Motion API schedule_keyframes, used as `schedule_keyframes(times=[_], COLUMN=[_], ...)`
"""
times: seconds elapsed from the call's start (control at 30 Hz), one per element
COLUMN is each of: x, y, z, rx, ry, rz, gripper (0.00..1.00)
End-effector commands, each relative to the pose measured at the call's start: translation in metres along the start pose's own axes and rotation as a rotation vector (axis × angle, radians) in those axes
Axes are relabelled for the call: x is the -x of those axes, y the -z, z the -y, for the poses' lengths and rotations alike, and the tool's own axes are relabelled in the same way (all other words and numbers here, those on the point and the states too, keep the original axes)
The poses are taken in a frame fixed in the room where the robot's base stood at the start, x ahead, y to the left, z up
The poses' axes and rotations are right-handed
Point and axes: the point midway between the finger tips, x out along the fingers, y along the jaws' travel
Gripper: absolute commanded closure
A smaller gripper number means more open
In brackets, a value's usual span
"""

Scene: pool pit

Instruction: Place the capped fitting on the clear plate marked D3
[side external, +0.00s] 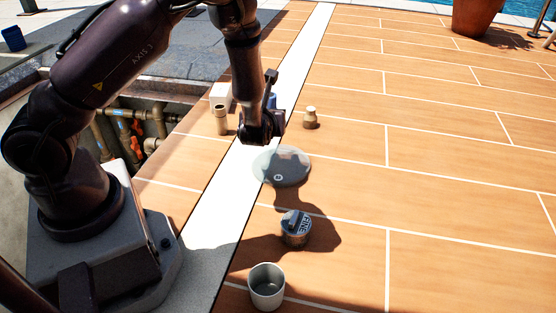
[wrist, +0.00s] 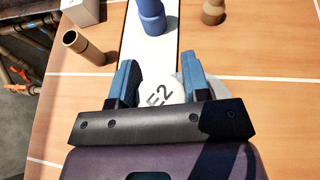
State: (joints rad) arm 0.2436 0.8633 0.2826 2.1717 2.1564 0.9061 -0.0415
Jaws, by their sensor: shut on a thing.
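A round clear plate (side external: 299,167) lies on the deck, just below my gripper (side external: 262,140) in the side view. It bears a small round mark that I cannot read. A small tan fitting (side external: 310,120) with a paler cap stands upright right of my gripper; it also shows in the wrist view (wrist: 212,13). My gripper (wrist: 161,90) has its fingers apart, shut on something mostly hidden. A pale surface marked E2 (wrist: 160,97) shows between the fingers; I cannot tell if it is the held thing or the plate. D3 is not readable anywhere.
A blue fitting (wrist: 152,14) stands on the white strip, beside a tan tube (side external: 220,120) and a white box (side external: 220,94). A labelled tin (side external: 296,230) and grey cup (side external: 267,289) stand in front. An open pit with pipes (side external: 128,128) lies left. The right deck is clear.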

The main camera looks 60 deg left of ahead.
Motion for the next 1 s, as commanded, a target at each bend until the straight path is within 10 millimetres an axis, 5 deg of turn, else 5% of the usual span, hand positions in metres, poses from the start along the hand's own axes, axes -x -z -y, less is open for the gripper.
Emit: schedule_keyframes(times=[0.2, 0.7, 1.0], x=[0.005, -0.022, -0.025], y=[0.005, 0.065, 0.072], z=[0.037, 0.036, 0.036], rx=[-0.068, -0.082, -0.079], ry=[0.122, 0.126, 0.127], rz=[0.017, 0.022, 0.024], gripper=[0.81, 0.81, 0.81])
